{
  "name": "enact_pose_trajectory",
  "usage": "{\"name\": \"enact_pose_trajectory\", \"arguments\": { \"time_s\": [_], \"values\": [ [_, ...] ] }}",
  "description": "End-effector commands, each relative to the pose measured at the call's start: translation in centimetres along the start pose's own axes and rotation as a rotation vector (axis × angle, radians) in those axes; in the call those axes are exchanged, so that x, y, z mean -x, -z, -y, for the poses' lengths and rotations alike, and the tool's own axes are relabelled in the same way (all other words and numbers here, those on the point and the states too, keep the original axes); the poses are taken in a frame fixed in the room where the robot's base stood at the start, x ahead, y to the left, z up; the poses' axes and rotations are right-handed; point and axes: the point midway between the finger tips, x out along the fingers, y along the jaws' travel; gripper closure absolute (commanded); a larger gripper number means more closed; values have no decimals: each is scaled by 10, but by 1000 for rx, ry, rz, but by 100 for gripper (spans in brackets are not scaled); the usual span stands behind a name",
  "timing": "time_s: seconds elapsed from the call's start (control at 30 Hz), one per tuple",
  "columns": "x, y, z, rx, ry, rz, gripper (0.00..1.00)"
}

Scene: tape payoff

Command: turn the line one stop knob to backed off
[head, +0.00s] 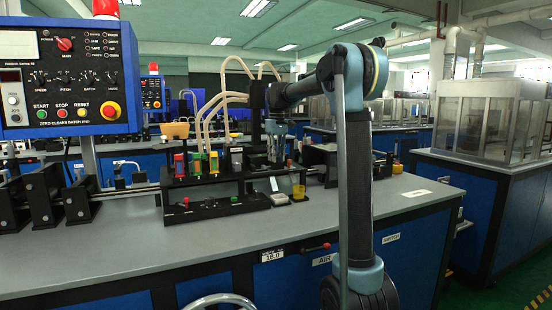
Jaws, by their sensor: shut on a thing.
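My gripper (276,150) points down over the back right part of the black fixture (232,208) on the grey bench. Its fingers are closed together on something small at their tips, at the height of the fixture's upper deck. The line one stop knob cannot be made out by itself; what the fingers hold appears to be this knob, mostly hidden by them. Its turned position cannot be read from here.
Red, green and yellow blocks (197,166) with pale hoses stand left of my gripper. A control panel (68,75) hangs at the left. The bench top (110,250) is clear at the front left.

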Motion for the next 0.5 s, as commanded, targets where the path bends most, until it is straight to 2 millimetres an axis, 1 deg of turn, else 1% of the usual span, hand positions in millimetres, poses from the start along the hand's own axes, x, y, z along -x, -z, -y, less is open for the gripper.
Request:
{"name": "enact_pose_trajectory", "arguments": {
  "time_s": [0.17,0.2,0.3,0.5],
  "values": [
    [0,0,-1,-1,-2,1,99],
    [0,0,-1,-2,-2,1,73],
    [0,0,-1,-2,-2,1,54],
    [0,0,0,-2,-1,1,54]
  ]
}}
